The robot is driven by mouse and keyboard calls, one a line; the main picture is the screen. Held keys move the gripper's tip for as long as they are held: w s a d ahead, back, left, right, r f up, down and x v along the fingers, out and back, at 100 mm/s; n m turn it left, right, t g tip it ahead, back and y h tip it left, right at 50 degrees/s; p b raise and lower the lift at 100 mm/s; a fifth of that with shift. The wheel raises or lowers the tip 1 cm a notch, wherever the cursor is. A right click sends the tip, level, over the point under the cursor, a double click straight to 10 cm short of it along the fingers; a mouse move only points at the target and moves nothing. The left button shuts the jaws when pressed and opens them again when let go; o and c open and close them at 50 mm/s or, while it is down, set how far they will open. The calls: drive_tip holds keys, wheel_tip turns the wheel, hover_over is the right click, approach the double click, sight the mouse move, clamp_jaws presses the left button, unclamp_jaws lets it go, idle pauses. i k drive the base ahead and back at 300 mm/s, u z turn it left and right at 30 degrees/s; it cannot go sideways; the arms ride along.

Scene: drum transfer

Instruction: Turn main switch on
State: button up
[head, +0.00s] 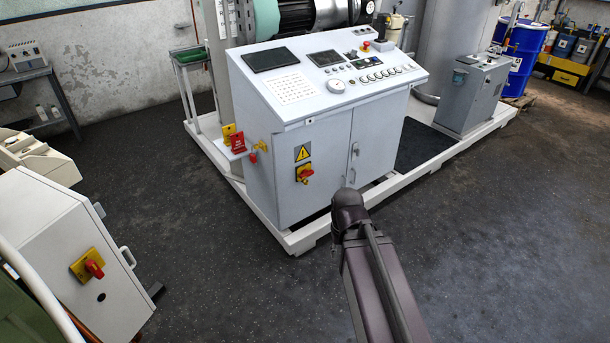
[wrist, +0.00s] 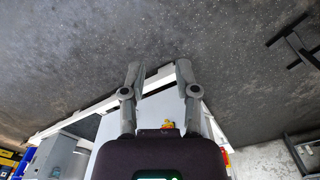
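A red rotary switch on a yellow plate (head: 305,173) is on the front of the grey control console (head: 375,135), below a yellow warning triangle (head: 302,152). Its red handle looks roughly horizontal, slightly tilted; its marks are too small to read. A similar red-and-yellow switch (head: 89,265) is on the white cabinet at the lower left. My gripper (wrist: 159,72) shows in the wrist view with its two fingers apart and nothing between them. That view looks upside down. A small yellow-and-red patch (wrist: 168,125), probably the console switch, shows just beyond my gripper's body, apart from the fingers.
The console stands on a white base frame (head: 318,236) that sticks out in front. The dark floor (head: 200,280) between the console and the white cabinet (head: 70,235) is clear.

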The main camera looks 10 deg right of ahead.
sight(305, 173)
drive_tip(key=z, duration=0.05)
drive_tip(key=k, duration=0.65)
drive_tip(key=u, duration=0.4)
drive_tip(key=i, duration=1.7)
drive_tip(key=z, duration=0.55)
